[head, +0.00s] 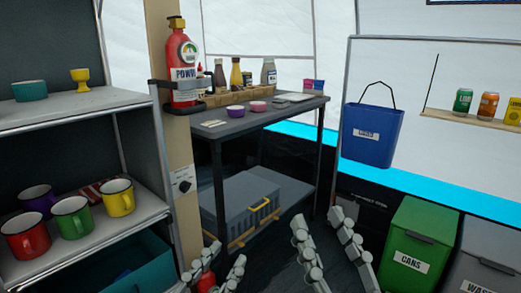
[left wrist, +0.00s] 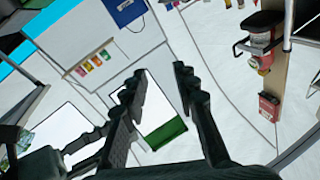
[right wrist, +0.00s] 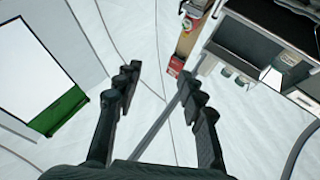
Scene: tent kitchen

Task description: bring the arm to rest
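My left gripper (head: 223,258) is low in the head view, in front of the dark metal table. In the left wrist view its two fingers (left wrist: 158,82) are spread with nothing between them. A small red thing (head: 207,283) shows by its left finger in the head view; I cannot tell what it is. My right gripper (head: 320,224) is to the right, with its fingers apart and pointing up. In the right wrist view its fingers (right wrist: 158,80) are also spread and empty. Neither gripper touches anything that I can see.
An open shelf unit (head: 115,97) with mugs stands at left. A post carries a red extinguisher (head: 183,60). The dark table (head: 235,122) holds bottles and bowls, with a grey crate (head: 240,205) below. A blue bin (head: 370,135) hangs at right above a green cans bin (head: 420,235).

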